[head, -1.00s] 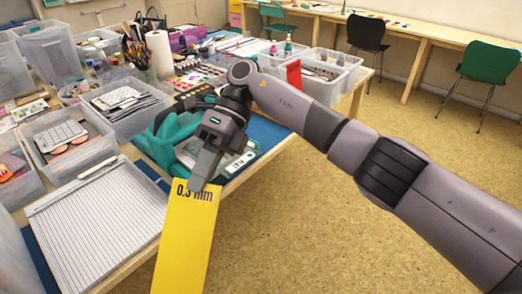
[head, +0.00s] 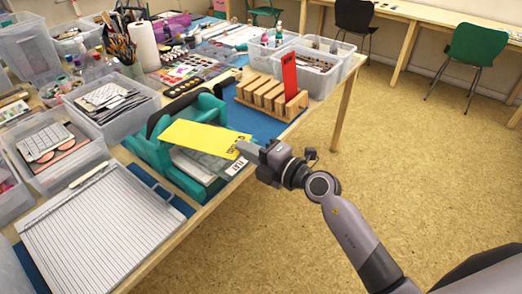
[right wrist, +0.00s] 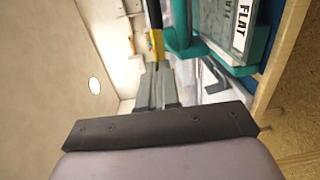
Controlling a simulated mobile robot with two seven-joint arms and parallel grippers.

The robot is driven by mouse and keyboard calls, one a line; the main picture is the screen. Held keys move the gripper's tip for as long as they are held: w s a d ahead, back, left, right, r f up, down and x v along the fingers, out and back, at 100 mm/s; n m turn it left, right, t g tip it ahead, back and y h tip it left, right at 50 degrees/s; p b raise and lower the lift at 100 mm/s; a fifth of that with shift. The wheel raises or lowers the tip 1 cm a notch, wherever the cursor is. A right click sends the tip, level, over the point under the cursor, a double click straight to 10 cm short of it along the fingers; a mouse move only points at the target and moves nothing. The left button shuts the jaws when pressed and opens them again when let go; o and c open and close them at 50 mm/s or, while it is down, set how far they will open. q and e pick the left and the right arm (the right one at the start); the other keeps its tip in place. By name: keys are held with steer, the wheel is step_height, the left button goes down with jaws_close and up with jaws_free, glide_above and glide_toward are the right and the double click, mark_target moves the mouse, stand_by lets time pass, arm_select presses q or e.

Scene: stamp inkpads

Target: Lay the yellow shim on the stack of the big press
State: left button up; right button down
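The yellow shim (head: 196,137) lies roughly level over the teal big press (head: 150,150). Its printed end is in my right gripper (head: 246,148), which is shut on it at the press's right side. In the right wrist view the fingers (right wrist: 158,85) close on the shim's yellow edge (right wrist: 156,45), beside the teal press frame (right wrist: 182,38). The stack (head: 205,167) of clear and grey plates shows below the shim, partly hidden by it. I cannot tell whether the shim touches the stack. My left gripper is not in view.
A wooden rack (head: 262,97) holding an upright red shim (head: 289,75) stands behind the press. A white lined board (head: 100,228) lies at the front left. Clear bins (head: 112,112) crowd the left. The table's right edge is close to the press; open floor lies beyond.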

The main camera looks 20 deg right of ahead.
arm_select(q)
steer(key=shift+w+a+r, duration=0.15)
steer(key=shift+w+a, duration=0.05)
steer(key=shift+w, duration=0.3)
arm_select(e)
steer(key=d+f+m+t+h, duration=0.2)
steer(key=d+f, duration=0.2)
steer(key=shift+w+d+m+h, duration=0.15)
steer(key=shift+d+m+h, duration=0.15)
steer(key=shift+h, duration=0.1)
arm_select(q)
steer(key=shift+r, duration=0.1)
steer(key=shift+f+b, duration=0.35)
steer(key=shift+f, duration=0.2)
arm_select(e)
steer(key=shift+f+t, duration=0.3)
steer(key=shift+f, duration=0.5)
steer(key=shift+f, duration=0.2)
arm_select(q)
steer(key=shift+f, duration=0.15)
arm_select(e)
steer(key=shift+f, duration=0.1)
